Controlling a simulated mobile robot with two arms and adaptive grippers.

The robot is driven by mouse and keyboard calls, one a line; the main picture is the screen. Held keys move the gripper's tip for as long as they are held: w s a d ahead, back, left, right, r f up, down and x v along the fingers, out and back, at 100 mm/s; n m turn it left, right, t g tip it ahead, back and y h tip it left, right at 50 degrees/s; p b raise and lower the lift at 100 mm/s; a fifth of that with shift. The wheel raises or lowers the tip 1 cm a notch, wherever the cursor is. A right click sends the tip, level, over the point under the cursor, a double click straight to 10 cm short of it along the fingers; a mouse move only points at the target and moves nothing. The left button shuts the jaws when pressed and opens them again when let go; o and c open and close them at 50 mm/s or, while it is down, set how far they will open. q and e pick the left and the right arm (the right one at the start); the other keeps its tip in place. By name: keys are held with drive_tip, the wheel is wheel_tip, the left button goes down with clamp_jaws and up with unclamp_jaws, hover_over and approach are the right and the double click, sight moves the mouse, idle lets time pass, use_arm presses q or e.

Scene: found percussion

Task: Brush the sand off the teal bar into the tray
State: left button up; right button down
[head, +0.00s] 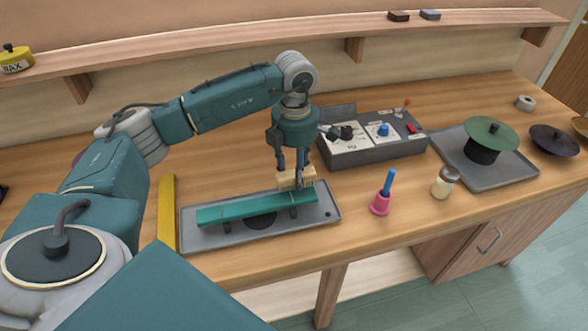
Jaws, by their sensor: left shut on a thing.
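The teal bar (240,207) lies raised on dark supports above a grey tray (200,238) on the bench. A dark patch (262,220) shows on the tray under the bar; I cannot tell whether it is sand. No sand can be made out on the bar's top at this size. My left gripper (298,180) points down, shut on a pale wooden brush (288,180), over the right end of the bar. The brush is at or just above the bar; contact cannot be told. My right gripper is not in view.
A yellow strip (167,213) lies left of the tray. A grey control box (375,140) stands behind. A pink cup with a blue handle (382,200) and a small jar (444,182) stand to the right. A second tray (500,178) holds a green disc (490,133).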

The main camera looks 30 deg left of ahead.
use_arm(q)
drive_tip(key=shift+s+d, duration=0.65)
drive_tip(key=shift+d, duration=0.05)
drive_tip(key=shift+s+d, duration=1.25)
drive_tip(key=shift+d, duration=0.25)
drive_tip(key=shift+r+p, duration=1.65)
drive_tip(key=shift+r, duration=0.95)
drive_tip(key=shift+f, duration=0.1)
